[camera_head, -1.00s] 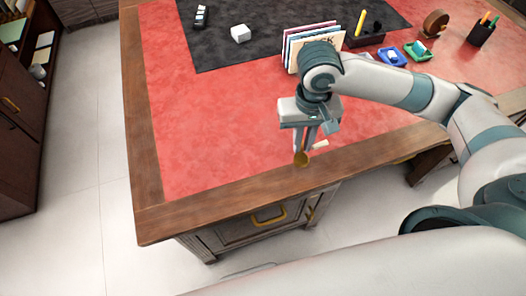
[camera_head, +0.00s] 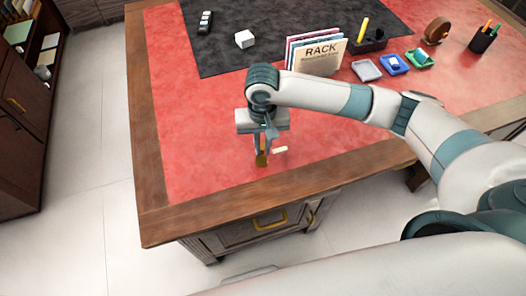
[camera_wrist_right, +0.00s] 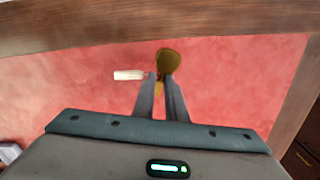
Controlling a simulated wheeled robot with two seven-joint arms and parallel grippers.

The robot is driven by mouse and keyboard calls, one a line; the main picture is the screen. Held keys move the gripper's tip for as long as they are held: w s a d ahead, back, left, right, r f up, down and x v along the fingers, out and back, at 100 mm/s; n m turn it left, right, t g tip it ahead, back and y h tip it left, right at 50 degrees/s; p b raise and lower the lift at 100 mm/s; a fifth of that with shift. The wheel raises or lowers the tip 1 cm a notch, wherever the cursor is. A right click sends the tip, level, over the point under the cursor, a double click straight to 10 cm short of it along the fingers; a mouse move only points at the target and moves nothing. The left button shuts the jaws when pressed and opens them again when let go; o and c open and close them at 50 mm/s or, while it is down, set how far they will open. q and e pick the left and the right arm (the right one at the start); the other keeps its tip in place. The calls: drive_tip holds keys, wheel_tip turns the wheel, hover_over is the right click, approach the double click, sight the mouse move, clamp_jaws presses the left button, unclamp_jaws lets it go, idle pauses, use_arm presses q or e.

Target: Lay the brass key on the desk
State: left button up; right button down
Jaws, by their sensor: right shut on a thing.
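The brass key (camera_head: 261,160) is held at the fingertips of my right gripper (camera_head: 262,146), over the red leather near the front edge of the desk (camera_head: 205,165). In the right wrist view the key's round bow (camera_wrist_right: 168,61) sticks out past the two fingertips (camera_wrist_right: 160,80), which are closed on it. A small pale tag (camera_wrist_right: 128,75) shows beside the key; in the head view the tag (camera_head: 280,150) is right of the fingertips. I cannot tell whether the key touches the leather. My left gripper is not in view.
A letter rack (camera_head: 315,57), small trays (camera_head: 367,70), a tape roll (camera_head: 437,27) and a pen cup (camera_head: 484,39) stand farther right. The red leather at left is clear.

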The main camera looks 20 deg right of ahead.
sight(263, 151)
drive_tip(key=shift+f, duration=0.1)
drive_tip(key=shift+f+p, duration=0.45)
drive_tip(key=shift+f, duration=1.45)
drive_tip(key=c, duration=1.8)
unclamp_jaws()
drive_tip(key=shift+f, duration=0.1)
drive_tip(key=shift+r, duration=0.55)
wheel_tip(263, 151, up, 11)
drive_tip(key=b, duration=0.2)
drive_tip(key=shift+s, duration=0.1)
